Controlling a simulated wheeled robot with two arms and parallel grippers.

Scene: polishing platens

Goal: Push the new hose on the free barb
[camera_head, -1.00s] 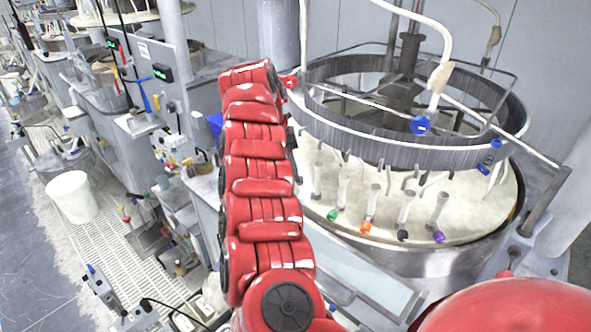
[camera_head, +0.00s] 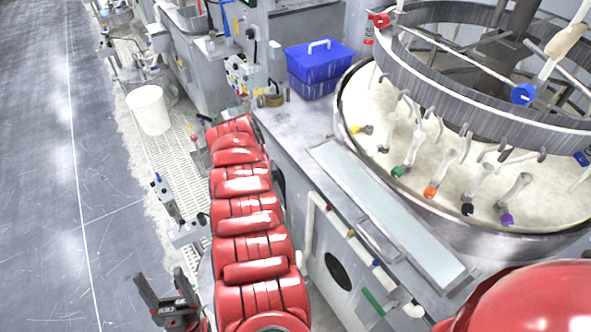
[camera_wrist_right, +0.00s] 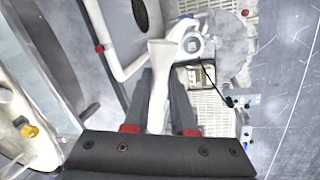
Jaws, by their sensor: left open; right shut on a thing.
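My left gripper (camera_head: 160,273) is low at the left of the head view, its dark fingers apart and empty above the floor. My right gripper (camera_wrist_right: 163,85) shows in the right wrist view, its dark fingers shut on a pale, hose-like piece with a flared end (camera_wrist_right: 160,52). I take this piece to be the new hose. A white pipe (camera_wrist_right: 97,25) with a red band bends beyond it. The pipe also runs along the machine's front in the head view (camera_head: 345,234). I cannot make out the free barb for certain. The right gripper cannot be made out in the head view.
A round platen (camera_head: 372,108) holds several pale nozzles with coloured ends under a metal ring. A blue box (camera_head: 318,62) stands on the machine top. A white bucket (camera_head: 150,110) stands at the left by a floor grating. The grey floor (camera_head: 40,170) at the left is clear.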

